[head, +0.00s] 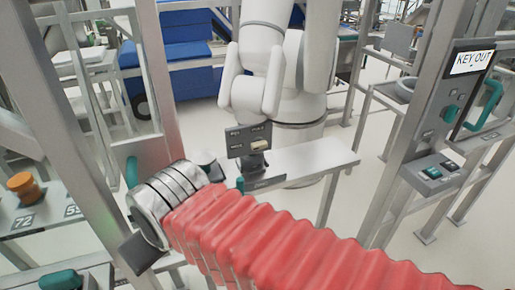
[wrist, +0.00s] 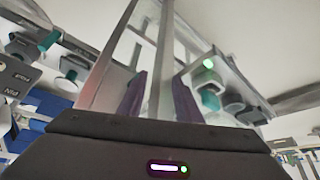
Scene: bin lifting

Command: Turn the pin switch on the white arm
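The white arm (head: 265,50) stands upright at the upper middle of the head view. A dark panel (head: 240,140) with small labels, too small to read, shows at its lower front. A pale switch-like piece (head: 260,145) is on it; I cannot tell its setting. My gripper is at the end of my red-sleeved arm, left of and apart from that panel; its fingers are not clear in the head view. In the wrist view my gripper (wrist: 160,98) has two dark purple fingers standing apart, with nothing held between them. The white arm is not clear there.
A metal bench (head: 310,160) stands below the panel. Upright metal posts (head: 163,80) frame the left side. A right-hand post carries a "KEY OUT" sign (head: 472,62) and teal handles. An orange knob (head: 24,186) sits at left. Free floor shows at the right.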

